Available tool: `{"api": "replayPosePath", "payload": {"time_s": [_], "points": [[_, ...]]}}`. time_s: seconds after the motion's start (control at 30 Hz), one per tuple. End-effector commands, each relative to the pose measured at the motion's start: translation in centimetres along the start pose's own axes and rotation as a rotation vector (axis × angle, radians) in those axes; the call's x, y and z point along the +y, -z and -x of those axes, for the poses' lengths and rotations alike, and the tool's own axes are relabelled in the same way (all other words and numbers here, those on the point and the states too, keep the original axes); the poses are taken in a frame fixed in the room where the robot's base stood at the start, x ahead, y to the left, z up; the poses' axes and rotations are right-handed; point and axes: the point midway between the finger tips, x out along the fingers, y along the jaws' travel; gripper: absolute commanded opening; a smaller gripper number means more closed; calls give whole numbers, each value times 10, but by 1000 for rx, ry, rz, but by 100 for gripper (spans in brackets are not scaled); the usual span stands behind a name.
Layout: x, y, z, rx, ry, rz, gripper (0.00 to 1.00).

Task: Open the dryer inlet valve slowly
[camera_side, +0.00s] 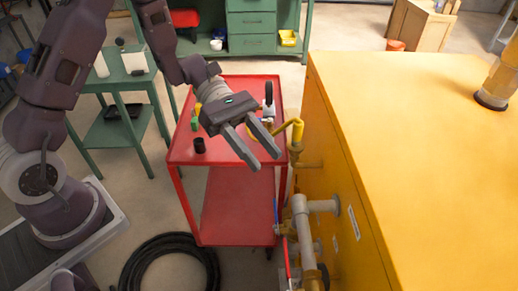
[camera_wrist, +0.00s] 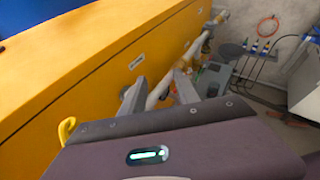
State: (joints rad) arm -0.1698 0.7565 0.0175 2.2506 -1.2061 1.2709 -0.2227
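The large yellow cabinet (camera_side: 420,130) fills the right of the side view, with piping along its left face. A yellow curved handle or pipe (camera_side: 297,130) stands near its far left corner; a yellow curved piece also shows at the left in the wrist view (camera_wrist: 66,129). Grey pipes (camera_side: 303,220) with fittings run lower along that face. Which part is the dryer inlet valve I cannot tell. My gripper (camera_side: 264,158) is open and empty, with its two fingers apart. It appears left of the piping in the side view; its fingers (camera_wrist: 157,90) overlap the grey pipe in the wrist view.
A red cart (camera_side: 235,200) with small items on top stands below and behind my gripper. A black coiled hose (camera_side: 165,262) lies on the floor. A green table (camera_side: 122,125) stands at the left. A white label (camera_side: 354,222) is on the cabinet face.

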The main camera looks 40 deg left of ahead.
Motion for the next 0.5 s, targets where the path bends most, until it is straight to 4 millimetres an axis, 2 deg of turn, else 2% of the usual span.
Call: {"api": "replayPosePath", "payload": {"time_s": [0.27, 0.3, 0.37, 0.43, 0.47, 0.5], "points": [[-2, -2, 0, 9, 7, -16, 37], [-2, -2, 0, 9, 7, -16, 35], [-4, 0, -2, 27, 28, -54, 24], [-11, 13, -13, 125, 145, -264, 10], [-14, 24, -18, 188, 232, -417, 4], [-15, 40, -23, 279, 369, -661, 0]]}}
